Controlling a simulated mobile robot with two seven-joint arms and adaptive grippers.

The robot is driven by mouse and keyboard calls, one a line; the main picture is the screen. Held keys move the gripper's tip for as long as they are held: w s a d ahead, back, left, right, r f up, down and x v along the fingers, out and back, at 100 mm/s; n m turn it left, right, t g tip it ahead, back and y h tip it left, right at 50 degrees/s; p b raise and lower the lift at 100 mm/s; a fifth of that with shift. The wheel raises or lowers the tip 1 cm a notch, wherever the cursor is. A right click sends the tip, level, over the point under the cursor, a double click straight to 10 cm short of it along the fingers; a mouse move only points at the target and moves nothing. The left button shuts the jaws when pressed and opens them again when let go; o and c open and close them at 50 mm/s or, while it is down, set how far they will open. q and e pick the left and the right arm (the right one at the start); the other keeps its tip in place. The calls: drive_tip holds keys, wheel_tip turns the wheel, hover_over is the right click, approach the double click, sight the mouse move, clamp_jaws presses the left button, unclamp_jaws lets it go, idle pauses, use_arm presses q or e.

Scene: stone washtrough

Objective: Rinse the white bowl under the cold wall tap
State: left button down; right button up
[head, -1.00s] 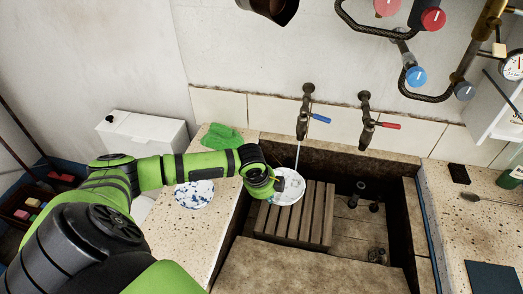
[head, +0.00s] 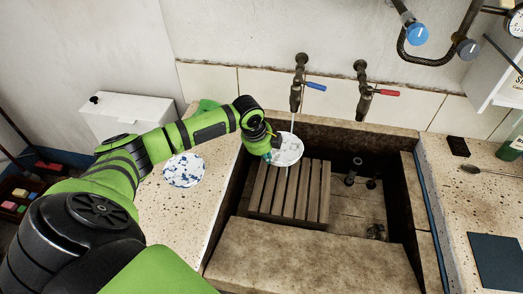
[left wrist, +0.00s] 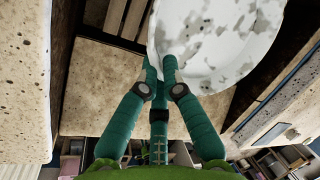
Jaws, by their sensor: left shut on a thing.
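My left gripper (head: 272,148) is shut on the rim of the white bowl (head: 288,151). It holds the bowl above the wooden slatted rack (head: 290,195) in the stone trough. The cold tap (head: 298,92), with a blue lever, hangs on the wall above. A thin stream of water (head: 292,123) runs from it down to the bowl. In the left wrist view the fingers (left wrist: 162,72) pinch the bowl's edge, and the bowl (left wrist: 225,40) shows grey patches on its white surface. The right gripper is not in view.
A tap with a red lever (head: 368,95) hangs right of the cold tap. A blue-spotted plate (head: 184,170) and a green cloth (head: 207,106) lie on the left counter. A spoon (head: 480,169) lies on the right counter. The trough's stone walls surround the rack.

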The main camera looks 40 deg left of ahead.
sight(282, 149)
use_arm(q)
drive_tip(key=w+b, duration=0.1)
drive_tip(key=w+f+b, duration=0.1)
drive_tip(key=w+b, duration=0.1)
drive_tip(key=shift+w+a, duration=0.15)
drive_tip(key=shift+a, duration=0.05)
drive_tip(key=shift+w+a+f+b, duration=0.15)
drive_tip(key=shift+w+b, duration=0.45)
drive_tip(key=shift+w, duration=0.45)
drive_tip(key=shift+w+a+f+b, duration=0.1)
drive_tip(key=shift+w+b, duration=0.45)
drive_tip(key=shift+w, duration=0.45)
drive_tip(key=shift+r, duration=0.1)
drive_tip(key=shift+d+p, duration=0.35)
drive_tip(key=shift+p, duration=0.1)
drive_tip(key=shift+d, duration=0.25)
